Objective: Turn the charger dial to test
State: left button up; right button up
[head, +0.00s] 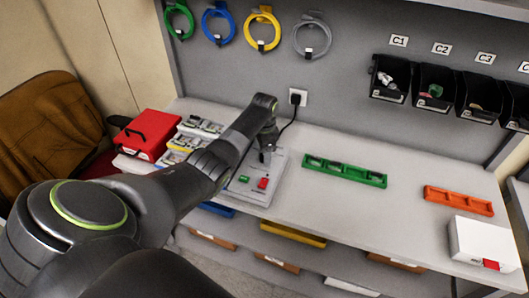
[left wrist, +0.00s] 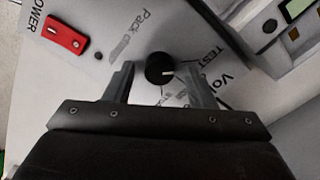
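The charger (head: 255,196) is a light grey box on the bench, with a red switch and a small green part on its top. In the left wrist view its dial (left wrist: 158,66) is a round black knob with a white pointer mark facing right. The label TEST (left wrist: 207,57) is to the right of the dial, slightly higher. My left gripper (left wrist: 162,78) is open, its fingers apart on either side of the dial; I cannot tell whether they touch it. In the head view my left gripper (head: 265,155) is over the charger's far part. My right gripper is not in view.
The red power switch (left wrist: 64,36) is left of the dial. Pumps (head: 187,138) and a red case (head: 148,133) stand left of the charger. A green tray (head: 345,180), an orange tray (head: 458,207) and a white box (head: 470,243) are to the right. Bench between them is clear.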

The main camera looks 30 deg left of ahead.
pick_arm(q)
notch_tip(320, 180, up, 17)
jog(key=p, duration=0.1)
jog(key=shift+r, duration=0.2)
dwell(0.4)
dwell(0.5)
